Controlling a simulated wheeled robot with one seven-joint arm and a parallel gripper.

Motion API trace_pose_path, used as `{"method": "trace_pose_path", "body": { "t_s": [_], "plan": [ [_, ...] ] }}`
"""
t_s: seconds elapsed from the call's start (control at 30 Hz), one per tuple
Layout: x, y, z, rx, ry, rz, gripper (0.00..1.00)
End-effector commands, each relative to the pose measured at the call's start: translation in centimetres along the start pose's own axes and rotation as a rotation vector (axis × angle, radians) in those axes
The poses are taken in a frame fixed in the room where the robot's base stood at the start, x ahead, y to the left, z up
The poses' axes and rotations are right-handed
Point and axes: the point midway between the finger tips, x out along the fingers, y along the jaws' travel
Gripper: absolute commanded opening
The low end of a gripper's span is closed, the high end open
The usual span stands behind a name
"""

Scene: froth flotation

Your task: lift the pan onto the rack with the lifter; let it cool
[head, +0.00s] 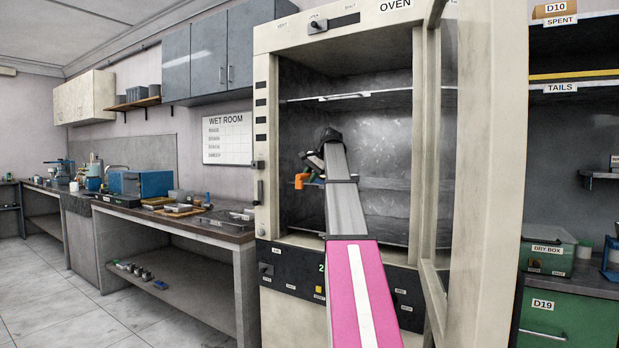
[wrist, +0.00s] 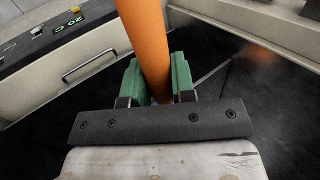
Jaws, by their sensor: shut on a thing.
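My gripper (wrist: 155,82) has its green fingers on both sides of an orange handle, shut on it; I take this to be the lifter (wrist: 144,35). In the head view my gripper (head: 314,164) is at the mouth of the open oven (head: 262,130), and the orange lifter handle (head: 301,181) shows at its left. The lifter's working end is hidden. I cannot make out the pan in either view, nor tell whether the lifter touches it. No cooling rack can be told for sure.
The oven's glazed door (head: 482,180) stands open at the right. Inside are an upper shelf (head: 385,93) and a lower shelf (head: 390,184). A crowded bench (head: 215,231) runs along the left. A green dry box (head: 548,252) stands at the right. The tiled floor at lower left is clear.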

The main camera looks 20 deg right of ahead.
Motion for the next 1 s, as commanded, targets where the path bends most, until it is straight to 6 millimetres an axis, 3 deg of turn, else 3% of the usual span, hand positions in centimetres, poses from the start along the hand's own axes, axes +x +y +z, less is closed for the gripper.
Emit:
{"method": "trace_pose_path", "body": {
  "t_s": [1.0],
  "plan": [
    [0.0, -0.1, -2.1, 0.000, 0.000, 0.000, 0.00]
  ]
}}
